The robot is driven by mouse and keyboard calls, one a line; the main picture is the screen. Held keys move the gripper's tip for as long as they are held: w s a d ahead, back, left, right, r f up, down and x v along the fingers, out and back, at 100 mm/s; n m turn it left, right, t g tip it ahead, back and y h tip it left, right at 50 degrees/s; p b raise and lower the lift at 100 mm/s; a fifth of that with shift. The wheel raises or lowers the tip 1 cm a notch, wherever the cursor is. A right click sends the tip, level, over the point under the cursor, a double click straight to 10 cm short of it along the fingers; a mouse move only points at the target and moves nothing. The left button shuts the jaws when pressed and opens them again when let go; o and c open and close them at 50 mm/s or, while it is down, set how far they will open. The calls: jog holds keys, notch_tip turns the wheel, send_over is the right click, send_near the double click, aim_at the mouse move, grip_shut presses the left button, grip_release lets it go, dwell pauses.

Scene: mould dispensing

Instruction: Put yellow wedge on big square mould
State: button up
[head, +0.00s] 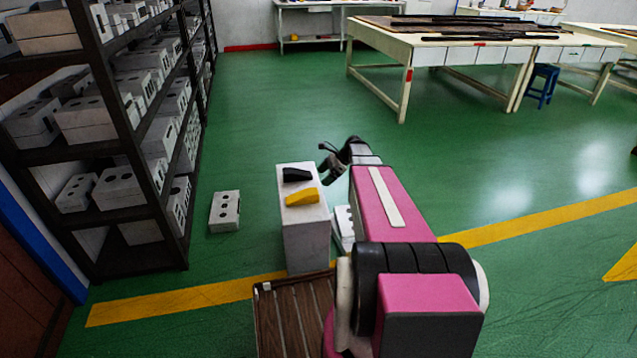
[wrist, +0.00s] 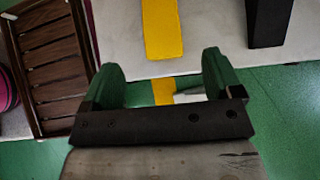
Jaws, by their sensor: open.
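The yellow wedge (head: 302,196) lies on top of a tall white block (head: 305,240), in front of a black wedge (head: 297,174). In the wrist view the yellow wedge (wrist: 162,28) lies beyond the gap between my fingers, apart from them. My gripper (head: 329,156) is open and empty, right of the block top; its two green fingers (wrist: 160,68) show in the wrist view. A pale mould with holes (head: 225,211) lies on the floor left of the block. Another pale mould (head: 344,225) is partly hidden behind my arm. I cannot tell which is the big square mould.
A dark shelf rack (head: 150,150) full of pale moulds stands at the left. A brown slatted wooden piece (head: 292,325) is in front of the block. A long table (head: 450,45) and a blue stool (head: 543,82) stand at the back right. Green floor between is clear.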

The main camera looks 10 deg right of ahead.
jog(key=s+a+n+h, duration=0.4)
jog(key=s+n, duration=0.5)
jog(key=s, duration=0.1)
jog(key=s+a+n+h, duration=0.5)
jog(key=s+n, duration=0.4)
jog(key=s, duration=0.2)
jog(key=shift+s+a+r+n+g, duration=0.2)
jog(key=shift+s+r+n+g, duration=0.1)
jog(key=shift+n, duration=0.1)
